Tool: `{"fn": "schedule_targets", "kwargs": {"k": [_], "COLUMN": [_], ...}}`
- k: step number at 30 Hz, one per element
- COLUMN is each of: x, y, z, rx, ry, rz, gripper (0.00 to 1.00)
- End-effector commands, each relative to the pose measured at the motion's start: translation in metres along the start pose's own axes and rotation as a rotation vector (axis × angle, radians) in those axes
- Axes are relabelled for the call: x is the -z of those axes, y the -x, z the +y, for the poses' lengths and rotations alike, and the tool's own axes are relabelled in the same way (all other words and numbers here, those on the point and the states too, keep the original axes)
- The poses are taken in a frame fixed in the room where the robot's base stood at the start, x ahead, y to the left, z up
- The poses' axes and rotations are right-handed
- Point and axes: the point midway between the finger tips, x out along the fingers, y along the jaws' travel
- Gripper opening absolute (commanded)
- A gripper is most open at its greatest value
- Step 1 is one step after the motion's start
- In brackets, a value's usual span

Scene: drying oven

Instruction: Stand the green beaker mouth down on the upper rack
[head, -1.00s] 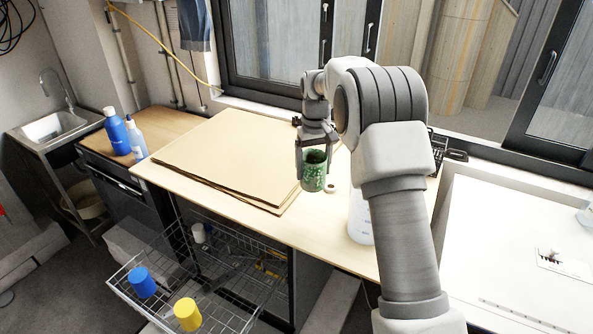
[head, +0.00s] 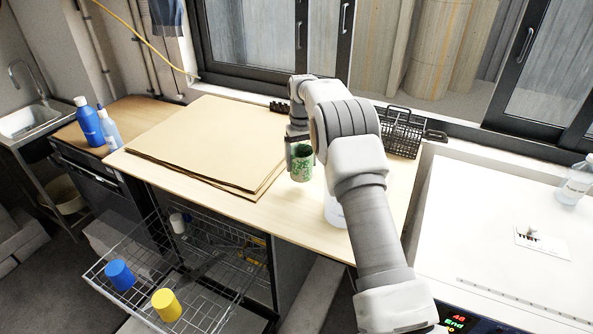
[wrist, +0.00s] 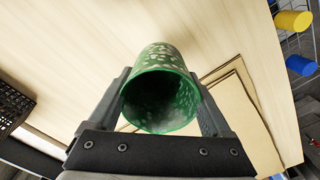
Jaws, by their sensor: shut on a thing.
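The green beaker (head: 301,167), mottled with pale patches, is in my gripper (head: 299,150) above the wooden worktop. Its open mouth faces up, and in the wrist view the beaker (wrist: 160,65) shows its dark inside towards the camera. The fingers of my gripper (wrist: 163,92) are on both sides of its wall. The wire upper rack (head: 208,303) is pulled out low at the left front, well away from the gripper. A blue beaker (head: 121,274) and a yellow beaker (head: 166,304) stand mouth down on it.
Flat brown sheets (head: 205,140) lie on the worktop (head: 395,185) left of the gripper. A white bottle (head: 333,211) stands close by, partly behind my arm. A black wire basket (head: 403,134) is at the back. Blue and pale bottles (head: 88,121) stand far left.

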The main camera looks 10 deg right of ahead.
Motion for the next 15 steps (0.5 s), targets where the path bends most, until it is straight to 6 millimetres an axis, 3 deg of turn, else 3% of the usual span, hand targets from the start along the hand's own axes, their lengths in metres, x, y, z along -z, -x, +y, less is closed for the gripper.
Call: {"fn": "schedule_targets", "kwargs": {"k": [9,15], "x": [-0.001,0.000], "y": [-0.045,-0.051], "z": [0.000,0.000], "rx": [0.000,0.000], "ry": [0.000,0.000], "rz": [-0.002,0.000], "gripper": [0.17,0.17]}}
